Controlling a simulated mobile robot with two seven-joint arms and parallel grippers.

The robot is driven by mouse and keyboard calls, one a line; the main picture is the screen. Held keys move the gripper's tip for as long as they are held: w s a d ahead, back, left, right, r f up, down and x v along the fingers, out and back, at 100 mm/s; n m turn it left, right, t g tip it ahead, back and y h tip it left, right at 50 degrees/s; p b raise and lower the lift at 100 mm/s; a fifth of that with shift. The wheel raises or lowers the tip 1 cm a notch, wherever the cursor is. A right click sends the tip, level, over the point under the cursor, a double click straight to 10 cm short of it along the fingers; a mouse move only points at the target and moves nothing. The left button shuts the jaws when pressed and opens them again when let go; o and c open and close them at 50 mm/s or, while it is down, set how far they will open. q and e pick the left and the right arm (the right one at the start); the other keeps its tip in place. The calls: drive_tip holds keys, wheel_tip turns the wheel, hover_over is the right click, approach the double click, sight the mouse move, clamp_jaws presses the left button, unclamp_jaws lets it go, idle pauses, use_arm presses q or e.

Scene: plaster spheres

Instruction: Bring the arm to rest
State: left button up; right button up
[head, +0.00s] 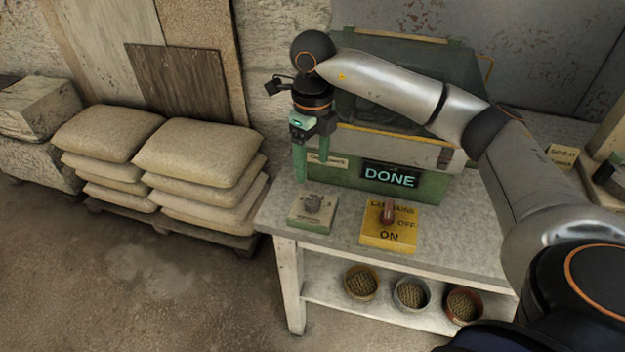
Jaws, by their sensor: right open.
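My right arm comes in from the right and arches over the bench (455,228). Its gripper (312,176) points down with its two green fingers apart and nothing between them. It hangs above and behind a small green box with a grey knob (312,203), in front of the green case. The green case (430,188) has a raised lid and a lit panel (390,177) reading "DONE". A yellow switch plate (390,238) with a dark red lever (387,212) and the words "OFF" and "ON" lies on the bench. My left gripper is not in view.
Three round pots (411,294) stand on the bench's lower shelf. Stacked sacks (200,155) sit on a pallet at left, beside leaning boards (180,88). A yellow sign (562,155) is at the right rear. The floor at front left is clear.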

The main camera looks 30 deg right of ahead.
wheel_tip(320, 180, up, 2)
idle(0.6)
